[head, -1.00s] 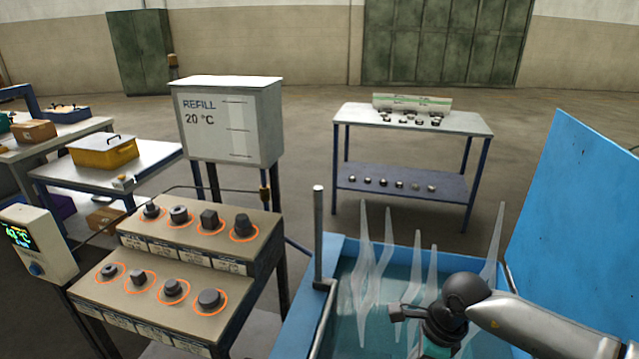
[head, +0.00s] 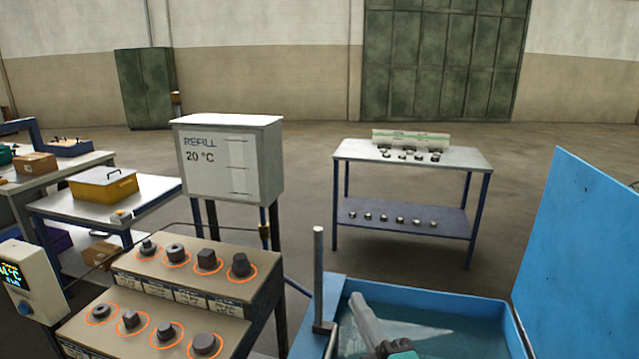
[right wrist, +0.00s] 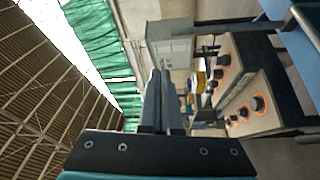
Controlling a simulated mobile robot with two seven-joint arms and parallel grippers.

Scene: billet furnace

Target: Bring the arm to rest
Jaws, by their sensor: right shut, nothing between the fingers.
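My right gripper (head: 358,302) shows at the bottom of the head view, above the blue quench tank (head: 517,322) of water. Its two grey fingers lie together and point up and away, with nothing between them. In the right wrist view the same shut fingers (right wrist: 158,74) stand upright in the picture's middle, clear of the things behind them. Most of my right arm is out of the head view. My left gripper is in neither view.
Left of the tank is a stepped stand (head: 190,277) with several dark metal pieces in orange rings. A refill box (head: 262,165) stands behind it. A tall blue panel (head: 585,260) rises at the right. A table (head: 455,158) with small parts stands farther back.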

